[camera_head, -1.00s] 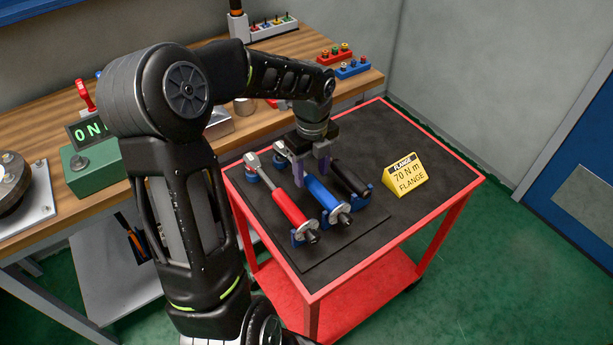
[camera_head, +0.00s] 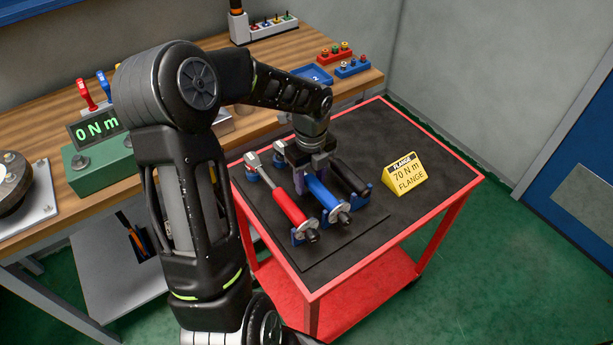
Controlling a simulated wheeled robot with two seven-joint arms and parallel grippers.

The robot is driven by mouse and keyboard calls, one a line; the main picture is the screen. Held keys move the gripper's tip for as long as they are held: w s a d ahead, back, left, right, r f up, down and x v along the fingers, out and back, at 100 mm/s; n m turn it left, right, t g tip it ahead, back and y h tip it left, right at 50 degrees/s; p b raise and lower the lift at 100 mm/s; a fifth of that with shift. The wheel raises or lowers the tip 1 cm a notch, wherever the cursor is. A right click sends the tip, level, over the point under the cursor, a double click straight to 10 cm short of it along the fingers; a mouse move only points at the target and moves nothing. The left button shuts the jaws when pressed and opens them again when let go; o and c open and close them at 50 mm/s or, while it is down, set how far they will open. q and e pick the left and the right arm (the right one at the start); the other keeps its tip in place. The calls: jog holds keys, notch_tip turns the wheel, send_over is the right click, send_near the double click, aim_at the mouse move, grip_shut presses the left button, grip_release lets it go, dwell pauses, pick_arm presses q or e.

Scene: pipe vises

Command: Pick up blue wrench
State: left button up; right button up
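The blue wrench (camera_head: 321,194) lies in a blue holder on the dark top of the red cart, between the red wrench (camera_head: 289,208) and the black wrench (camera_head: 349,178). My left gripper (camera_head: 311,180) points down over the blue wrench, with a purple finger low beside the left of its handle. The far finger is mostly hidden, so I cannot tell whether the fingers press on the handle. The gripper hides the blue wrench's middle. The wrench still rests in its holder. My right gripper is not in view.
The yellow 70 N m flange sign (camera_head: 404,175) stands right of the wrenches on the red cart (camera_head: 437,209). The wooden workbench (camera_head: 268,66) behind holds a green tester (camera_head: 98,164) reading 0 N m. The cart's right side is mostly clear.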

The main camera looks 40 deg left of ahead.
pick_arm(q)
grip_shut()
dwell(1.1)
